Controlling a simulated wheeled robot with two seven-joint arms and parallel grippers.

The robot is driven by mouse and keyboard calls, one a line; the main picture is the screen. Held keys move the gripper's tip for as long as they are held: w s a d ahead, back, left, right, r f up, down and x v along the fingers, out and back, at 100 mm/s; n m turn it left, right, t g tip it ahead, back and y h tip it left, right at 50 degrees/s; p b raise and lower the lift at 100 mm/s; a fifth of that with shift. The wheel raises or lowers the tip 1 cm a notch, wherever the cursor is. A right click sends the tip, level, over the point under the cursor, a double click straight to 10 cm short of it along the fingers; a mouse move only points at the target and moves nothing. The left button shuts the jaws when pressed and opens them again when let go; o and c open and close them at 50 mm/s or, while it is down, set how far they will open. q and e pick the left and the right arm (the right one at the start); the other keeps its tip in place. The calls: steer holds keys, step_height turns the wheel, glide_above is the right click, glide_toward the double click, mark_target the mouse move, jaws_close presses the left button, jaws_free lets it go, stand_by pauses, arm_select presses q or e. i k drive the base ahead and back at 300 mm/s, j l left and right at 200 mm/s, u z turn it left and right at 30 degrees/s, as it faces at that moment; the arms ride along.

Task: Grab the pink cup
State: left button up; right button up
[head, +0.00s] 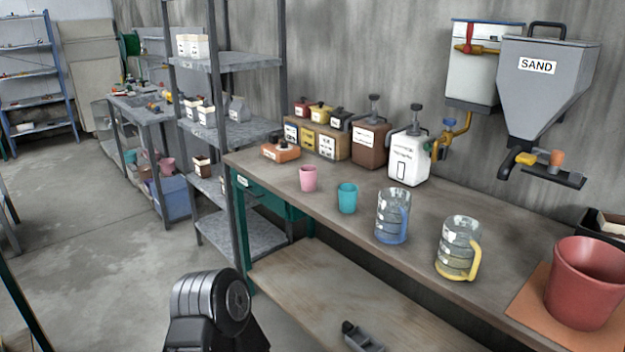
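The pink cup (308,179) stands upright on the workbench (290,207), near its left end. A teal cup (347,198) stands to its right, apart from it. Nothing touches the pink cup and its front side is unobstructed. A dark rounded link of my arm (215,305) shows at the bottom, below and left of the bench. Neither gripper can be made out in this view.
Two measuring jugs, one with a blue handle (393,216) and one yellow (458,248), stand right of the cups. Behind are an orange device (281,151), canisters (371,144) and a white dispenser (408,158). A red bucket (585,285) is far right. A metal shelf (230,130) stands left.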

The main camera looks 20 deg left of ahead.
mark_target(307, 173)
steer(key=i+j+z, duration=0.15)
steer(key=j, duration=0.2)
steer(key=i+j+z, duration=0.15)
steer(key=j, duration=0.2)
steer(key=i+j+z, duration=0.2)
steer(key=j, duration=0.2)
steer(key=i+j+z, duration=0.15)
steer(key=j, duration=0.25)
steer(key=i+j+z, duration=0.15)
steer(key=j, duration=0.25)
steer(key=j+z, duration=0.15)
steer(key=j, duration=0.25)
